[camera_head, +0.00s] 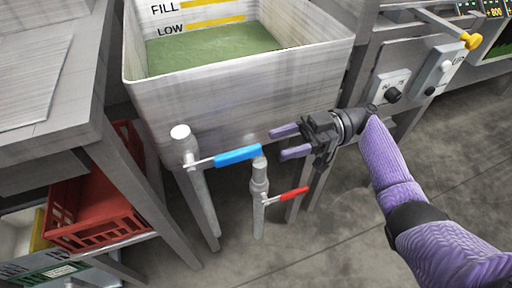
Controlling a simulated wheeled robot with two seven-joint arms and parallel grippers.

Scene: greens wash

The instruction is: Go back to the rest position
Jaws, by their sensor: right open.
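My right gripper (287,143) is open and empty. Its two purple fingers point left, in front of the wash basin's lower wall and just right of the blue valve handle (238,155). I cannot tell whether a finger touches that handle. The arm comes in from the lower right. The red valve handle (294,194) is below the gripper on a second pipe. The white basin (240,98) holds green water (210,48) near the LOW mark. My left gripper is not in view.
A grey table (50,130) stands at the left, with a red crate (100,200) on its lower shelf. A control panel with dark knobs (393,94) and a yellow-ended lever (470,41) is at the upper right. The floor (330,240) at the lower middle is clear.

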